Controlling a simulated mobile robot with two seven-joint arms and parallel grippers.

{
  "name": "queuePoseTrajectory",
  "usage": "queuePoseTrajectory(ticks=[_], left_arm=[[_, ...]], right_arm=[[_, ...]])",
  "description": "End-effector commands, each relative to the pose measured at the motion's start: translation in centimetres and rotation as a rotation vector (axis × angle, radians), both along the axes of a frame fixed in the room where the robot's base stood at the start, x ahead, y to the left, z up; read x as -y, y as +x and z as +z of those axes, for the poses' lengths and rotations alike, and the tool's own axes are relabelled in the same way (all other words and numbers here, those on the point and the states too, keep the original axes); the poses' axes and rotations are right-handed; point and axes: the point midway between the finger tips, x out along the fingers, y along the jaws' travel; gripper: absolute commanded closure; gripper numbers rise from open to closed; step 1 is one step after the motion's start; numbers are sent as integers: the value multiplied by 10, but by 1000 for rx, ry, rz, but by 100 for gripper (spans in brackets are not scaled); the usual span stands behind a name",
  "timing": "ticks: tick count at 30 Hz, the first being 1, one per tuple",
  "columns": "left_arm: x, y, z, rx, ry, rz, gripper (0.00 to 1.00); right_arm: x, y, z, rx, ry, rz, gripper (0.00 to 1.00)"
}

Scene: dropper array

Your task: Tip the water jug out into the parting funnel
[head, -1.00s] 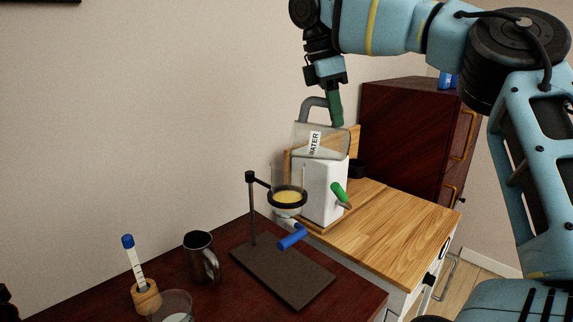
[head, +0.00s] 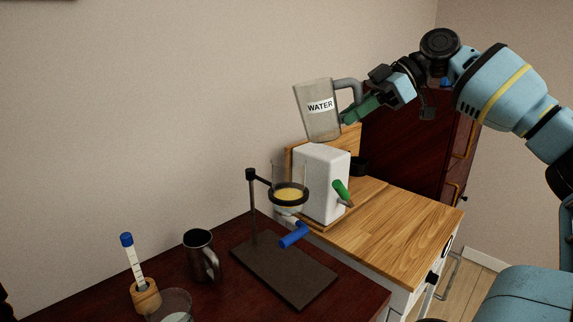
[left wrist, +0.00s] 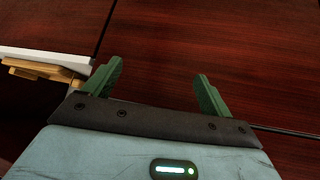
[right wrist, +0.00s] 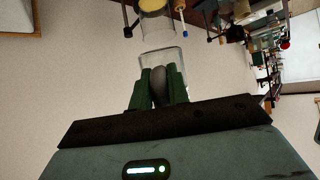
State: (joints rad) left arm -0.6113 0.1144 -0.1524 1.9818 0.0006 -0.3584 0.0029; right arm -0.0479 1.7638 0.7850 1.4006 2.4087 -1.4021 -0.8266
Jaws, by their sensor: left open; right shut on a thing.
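The water jug (head: 318,122), clear with a WATER label and a grey handle, is held in the air in the head view, nearly upright with a slight lean. My right gripper (head: 352,112) is shut on its handle; the handle (right wrist: 159,86) shows between the fingers in the right wrist view. The parting funnel (head: 289,194), with yellow liquid inside and a blue tap (head: 294,236), sits in the stand's ring below and left of the jug. My left gripper (left wrist: 157,90) is open and empty in the left wrist view, and out of the head view.
A white block-shaped appliance (head: 318,182) with a green handle stands right behind the funnel. A dark mug (head: 198,256), a blue-capped tube in a wooden holder (head: 146,297) and a glass beaker (head: 170,305) stand on the dark table. The wooden counter (head: 385,225) is mostly clear.

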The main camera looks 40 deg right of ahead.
Motion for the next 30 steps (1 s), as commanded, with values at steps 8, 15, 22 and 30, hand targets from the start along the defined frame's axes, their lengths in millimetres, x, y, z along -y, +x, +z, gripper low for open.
queuePoseTrajectory(ticks=[8, 15, 22, 30], left_arm=[[1, 2, 3, 6, -3, 3, 16], [1, 6, 7, 16, -3, 3, 16], [1, 9, 10, 24, -3, 3, 16], [1, 9, 10, 23, -1, 0, 16]], right_arm=[[-1, 0, 10, 17, 13, 1, 100], [-1, -1, 25, 18, 10, 1, 100], [-1, -1, 39, 15, 11, 1, 100], [-1, 0, 38, 14, 11, 2, 100]])
